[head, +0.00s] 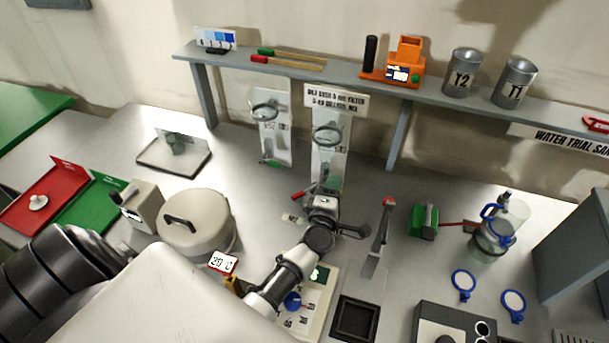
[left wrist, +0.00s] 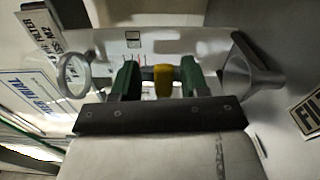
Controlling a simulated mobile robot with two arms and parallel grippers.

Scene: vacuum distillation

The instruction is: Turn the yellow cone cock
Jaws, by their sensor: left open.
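The yellow cone cock (left wrist: 163,80) shows in the left wrist view as a small upright yellow piece between the two green fingertips. My left gripper (left wrist: 158,78) is open, with one finger on each side of it. Gaps show on both sides, and I cannot tell its depth relative to the fingertips. In the head view my left gripper (head: 326,188) is in front of the white filter panel (head: 329,160), below its ring. The cock is hidden there by my wrist and gripper. My right gripper is not in view.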

